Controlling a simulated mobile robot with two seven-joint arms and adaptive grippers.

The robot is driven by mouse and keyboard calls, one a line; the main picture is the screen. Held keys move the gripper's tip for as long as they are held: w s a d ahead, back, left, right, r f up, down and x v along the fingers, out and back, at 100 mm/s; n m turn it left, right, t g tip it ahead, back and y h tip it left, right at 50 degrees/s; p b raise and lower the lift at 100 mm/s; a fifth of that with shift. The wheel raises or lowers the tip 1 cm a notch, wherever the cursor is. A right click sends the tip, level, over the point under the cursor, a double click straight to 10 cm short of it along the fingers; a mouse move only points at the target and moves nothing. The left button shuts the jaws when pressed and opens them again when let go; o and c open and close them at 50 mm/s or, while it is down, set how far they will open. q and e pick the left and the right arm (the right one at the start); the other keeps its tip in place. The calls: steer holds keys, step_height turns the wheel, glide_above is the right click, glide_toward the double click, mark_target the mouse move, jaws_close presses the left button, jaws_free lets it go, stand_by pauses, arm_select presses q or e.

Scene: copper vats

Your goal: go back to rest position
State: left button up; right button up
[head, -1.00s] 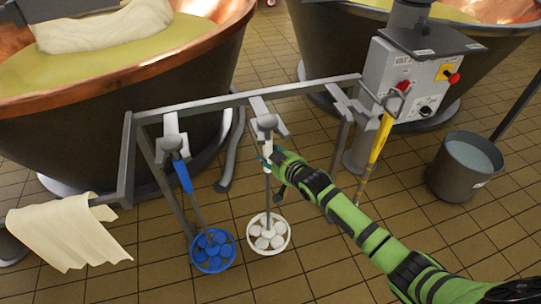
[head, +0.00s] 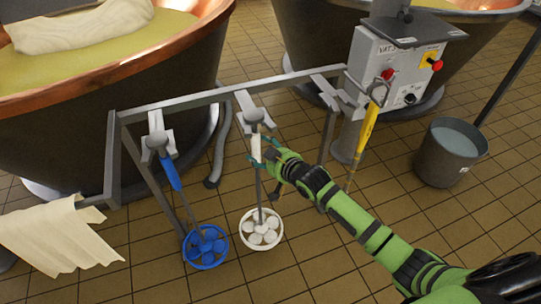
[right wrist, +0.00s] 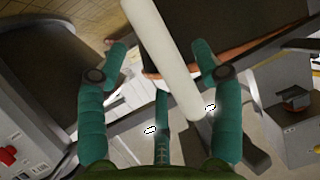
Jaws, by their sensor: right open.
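My right gripper (head: 262,154) is open at the white handle (head: 256,146) of the stirrer that hangs on the rack's middle hook. In the right wrist view the same white handle (right wrist: 162,60) runs between the spread teal fingers of my right gripper (right wrist: 160,70); I cannot tell whether any finger touches it. The white stirrer's round head (head: 261,229) hangs low, near the floor. My left gripper is not in view.
A grey rack (head: 200,101) also holds a blue stirrer (head: 206,246) and a yellow-handled tool (head: 366,128). A cloth (head: 60,236) hangs at the left. Copper vats (head: 100,130) stand behind. A control box (head: 385,75) and a grey bucket (head: 445,158) are at the right. Tiled floor lies in front.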

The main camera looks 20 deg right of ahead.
steer(key=s+d+r+p, duration=0.1)
steer(key=s+r+p, duration=0.2)
steer(key=s+r, duration=0.15)
steer(key=s+d+f+m+g+h+p, duration=0.1)
steer(key=s+d+f+g+h+p, duration=0.15)
steer(key=s+f, duration=0.75)
steer(key=s+d+f+g+h+p, duration=0.1)
steer(key=s+d+f+g+p, duration=0.4)
steer(key=f, duration=0.9)
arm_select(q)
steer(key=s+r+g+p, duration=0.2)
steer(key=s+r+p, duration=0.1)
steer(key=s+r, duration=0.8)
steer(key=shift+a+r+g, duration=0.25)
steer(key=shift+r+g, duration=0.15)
arm_select(e)
steer(key=s+a+f+g, duration=0.1)
steer(key=s+f, duration=0.2)
steer(key=s, duration=0.8)
steer(key=s+a+f+g, duration=0.1)
steer(key=s+f+g, duration=0.1)
steer(key=s, duration=0.8)
steer(key=s+a+f+g, duration=0.1)
steer(key=s+f, duration=0.3)
steer(key=s, duration=0.7)
steer(key=shift+s, duration=0.35)
